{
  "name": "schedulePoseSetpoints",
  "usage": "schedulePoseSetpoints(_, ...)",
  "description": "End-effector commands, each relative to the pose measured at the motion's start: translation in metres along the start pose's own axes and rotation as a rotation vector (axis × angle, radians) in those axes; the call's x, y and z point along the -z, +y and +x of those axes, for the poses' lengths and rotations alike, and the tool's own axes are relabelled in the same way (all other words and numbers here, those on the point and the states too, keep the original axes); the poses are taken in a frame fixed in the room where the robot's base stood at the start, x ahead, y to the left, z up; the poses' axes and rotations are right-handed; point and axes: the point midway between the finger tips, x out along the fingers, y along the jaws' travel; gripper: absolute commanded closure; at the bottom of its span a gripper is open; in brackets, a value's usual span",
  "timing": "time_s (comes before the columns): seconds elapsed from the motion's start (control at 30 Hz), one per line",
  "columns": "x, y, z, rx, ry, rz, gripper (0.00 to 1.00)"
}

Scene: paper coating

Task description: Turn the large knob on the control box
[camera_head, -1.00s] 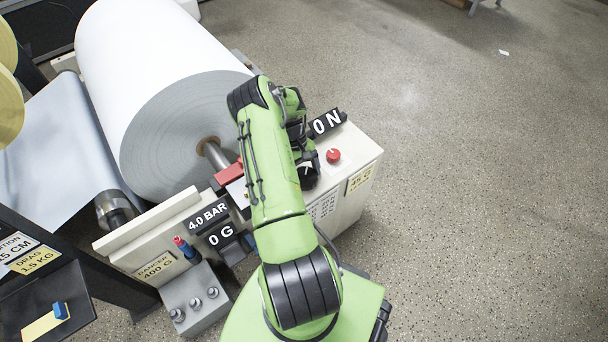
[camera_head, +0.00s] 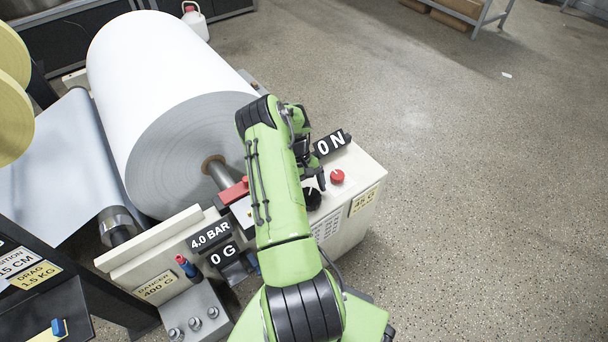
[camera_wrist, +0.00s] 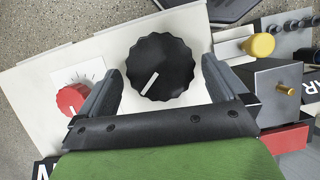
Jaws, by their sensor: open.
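The large knob (camera_wrist: 161,66) is black with a scalloped rim and a white pointer line, on the light top of the control box (camera_head: 352,212). In the wrist view the pointer slants toward the lower left. My gripper (camera_wrist: 160,85) is open, its two dark fingers on either side of the knob's lower part, with gaps visible at both sides. Whether the fingertips are down at knob height I cannot tell. In the head view the knob (camera_head: 313,199) is partly hidden by my arm, and my gripper (camera_head: 312,180) shows just behind it.
A small red knob (camera_head: 337,177) with a scale sits beside the large knob. A "0 N" display (camera_head: 333,144) stands behind it. A big white paper roll (camera_head: 170,90) and a red block (camera_head: 233,191) are at the left. Open floor lies to the right.

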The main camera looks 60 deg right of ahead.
Motion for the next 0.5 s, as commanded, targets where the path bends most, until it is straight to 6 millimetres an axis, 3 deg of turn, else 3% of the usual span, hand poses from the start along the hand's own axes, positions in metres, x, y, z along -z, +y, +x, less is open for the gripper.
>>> schedulePoseSetpoints(0.3, -0.001, 0.001, -0.095, -0.001, 0.007, 0.000, 0.00)
schedulePoseSetpoints(0.5, -0.001, 0.000, -0.134, 0.000, 0.003, 0.000, 0.00)
